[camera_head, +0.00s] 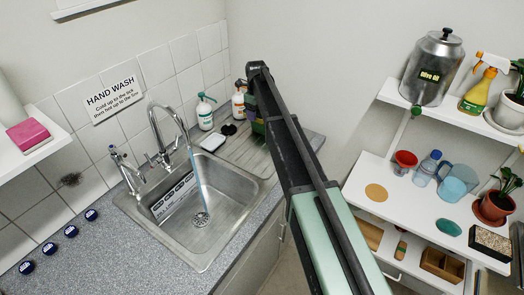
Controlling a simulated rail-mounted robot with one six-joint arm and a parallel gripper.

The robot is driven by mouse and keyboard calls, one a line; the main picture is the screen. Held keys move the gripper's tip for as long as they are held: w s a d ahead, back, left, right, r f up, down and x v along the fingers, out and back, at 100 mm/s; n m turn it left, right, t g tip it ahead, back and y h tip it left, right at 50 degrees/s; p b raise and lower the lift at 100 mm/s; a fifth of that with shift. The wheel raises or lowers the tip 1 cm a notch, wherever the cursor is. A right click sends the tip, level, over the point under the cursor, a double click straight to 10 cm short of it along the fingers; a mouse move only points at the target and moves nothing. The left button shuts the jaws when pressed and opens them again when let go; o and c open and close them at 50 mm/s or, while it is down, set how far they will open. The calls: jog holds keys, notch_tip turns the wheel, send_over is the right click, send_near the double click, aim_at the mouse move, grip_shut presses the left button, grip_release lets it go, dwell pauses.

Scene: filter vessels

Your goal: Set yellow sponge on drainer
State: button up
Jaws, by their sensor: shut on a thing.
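My arm reaches up from the bottom right, and its far end bends down over the drainer. My gripper (257,122) is there, mostly hidden behind my arm and small in the view. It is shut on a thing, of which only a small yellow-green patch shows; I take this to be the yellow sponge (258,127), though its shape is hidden. The ribbed steel drainer (240,154) lies right of the sink bowl, partly covered by my arm. I cannot tell whether the sponge touches it.
Water runs from the tap (165,130) into the sink (203,213). Two pump bottles (205,112) (238,104), a white soap dish (212,142) and a dark item (229,129) stand by the drainer's back edge. Shelves (390,190) with a jug and pots are at right.

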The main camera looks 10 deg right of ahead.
aim_at(258, 153)
jog(key=shift+f+b, duration=0.4)
notch_tip(258, 153, down, 20)
jog(key=b, duration=1.9)
jog(key=shift+b, duration=0.35)
jog(key=shift+r, duration=0.4)
jog(key=shift+f, duration=0.15)
jog(key=o, duration=0.4)
jog(key=shift+f, duration=0.1)
jog(key=o, duration=0.4)
